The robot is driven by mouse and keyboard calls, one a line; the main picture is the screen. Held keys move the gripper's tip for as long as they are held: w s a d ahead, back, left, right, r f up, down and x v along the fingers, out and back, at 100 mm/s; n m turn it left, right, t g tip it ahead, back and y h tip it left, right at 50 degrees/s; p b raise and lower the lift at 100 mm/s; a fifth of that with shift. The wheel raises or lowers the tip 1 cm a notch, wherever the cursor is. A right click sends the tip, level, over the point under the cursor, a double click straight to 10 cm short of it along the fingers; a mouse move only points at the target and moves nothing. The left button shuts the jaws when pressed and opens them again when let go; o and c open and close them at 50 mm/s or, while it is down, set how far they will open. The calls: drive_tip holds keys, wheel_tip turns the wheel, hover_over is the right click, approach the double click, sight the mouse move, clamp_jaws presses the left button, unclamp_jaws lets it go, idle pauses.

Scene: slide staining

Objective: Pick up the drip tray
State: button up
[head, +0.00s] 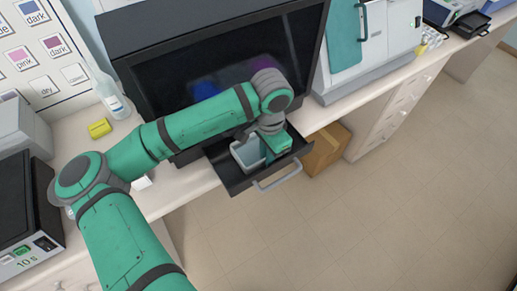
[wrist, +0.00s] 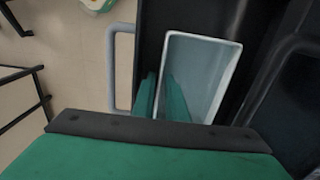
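The drip tray appears to be the pale grey, open-topped bin (head: 247,154) in the pulled-out black drawer; its inside looks empty. It also shows in the wrist view (wrist: 203,65), with its near end hidden behind my gripper. My gripper (head: 272,150) is at the tray's right side in the head view. In the wrist view, one green finger of my gripper (wrist: 162,95) is outside the tray's left wall and the other is inside. The gap between the fingers is narrow, about the wall's thickness, so they look shut on that wall.
The black drawer (head: 236,185) has a grey bar handle (head: 277,176) at its front. A large dark-fronted cabinet (head: 215,55) stands behind it. A cardboard box (head: 325,149) is on the floor to the right. A bottle (head: 113,103) and yellow block (head: 99,128) are on the counter left.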

clamp_jaws()
drive_tip(key=shift+r, duration=0.1)
idle(1.6)
